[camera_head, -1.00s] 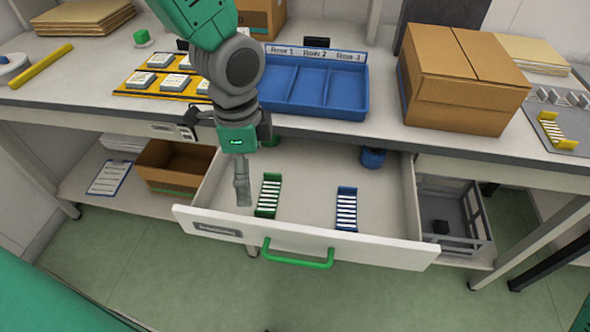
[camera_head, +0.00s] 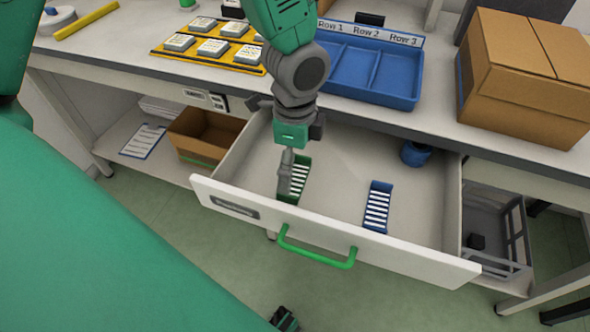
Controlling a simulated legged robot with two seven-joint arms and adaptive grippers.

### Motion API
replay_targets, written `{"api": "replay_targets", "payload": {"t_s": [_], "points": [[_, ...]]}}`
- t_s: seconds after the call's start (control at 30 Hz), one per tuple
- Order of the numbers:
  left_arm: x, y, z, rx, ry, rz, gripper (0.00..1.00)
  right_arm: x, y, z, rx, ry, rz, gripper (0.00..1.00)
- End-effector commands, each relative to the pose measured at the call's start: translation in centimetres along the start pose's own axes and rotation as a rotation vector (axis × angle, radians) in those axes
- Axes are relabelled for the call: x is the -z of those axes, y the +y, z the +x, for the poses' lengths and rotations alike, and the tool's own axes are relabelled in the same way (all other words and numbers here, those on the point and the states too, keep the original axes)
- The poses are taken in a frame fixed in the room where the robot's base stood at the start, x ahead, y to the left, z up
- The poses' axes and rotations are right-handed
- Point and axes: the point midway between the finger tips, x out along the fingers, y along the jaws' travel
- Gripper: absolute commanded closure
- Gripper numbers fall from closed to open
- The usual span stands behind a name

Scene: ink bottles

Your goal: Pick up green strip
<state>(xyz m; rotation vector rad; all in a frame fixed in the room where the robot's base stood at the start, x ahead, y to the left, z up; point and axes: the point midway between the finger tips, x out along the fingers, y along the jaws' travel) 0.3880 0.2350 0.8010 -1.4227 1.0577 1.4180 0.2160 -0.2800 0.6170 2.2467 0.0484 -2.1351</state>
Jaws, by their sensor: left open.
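The green strip (camera_head: 297,182) is a small green holder with white bars, lying in the open drawer (camera_head: 340,165) near its front left. My left gripper (camera_head: 285,188) points down at the strip's left side, overlapping part of it in the picture. Its jaws are open and hold nothing. I cannot tell whether the fingers touch the strip. A similar blue strip (camera_head: 377,207) lies to the right in the same drawer. My right gripper cannot be made out.
The drawer has a green handle (camera_head: 316,252) and raised walls. A dark blue jar (camera_head: 414,153) stands at the drawer's back right. Above are a blue three-row tray (camera_head: 400,88), a yellow tray (camera_head: 163,55) and a cardboard box (camera_head: 520,85). The drawer floor between the strips is clear.

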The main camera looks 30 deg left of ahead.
Motion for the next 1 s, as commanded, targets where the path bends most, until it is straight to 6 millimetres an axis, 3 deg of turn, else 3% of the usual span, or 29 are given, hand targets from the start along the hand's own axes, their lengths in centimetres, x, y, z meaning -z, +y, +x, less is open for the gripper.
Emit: {"api": "replay_targets", "payload": {"t_s": [0.3,0.53,0.6,1.0], "points": [[-0.3,-0.1,4.6,-0.002,-0.002,0.000,0.00,-0.1,0.0,1.8,0.000,0.000,0.000,0.60],[-0.3,0.0,4.5,-0.001,-0.001,0.000,0.00,-0.1,0.0,1.7,0.000,0.000,0.000,0.60],[-0.3,-0.1,4.5,-0.001,-0.001,0.000,0.19,-0.1,0.0,1.7,0.000,0.000,0.000,0.60],[-0.2,-0.1,4.1,0.000,0.000,0.000,0.20,-0.1,0.0,1.5,0.000,0.000,0.000,0.60]]}}
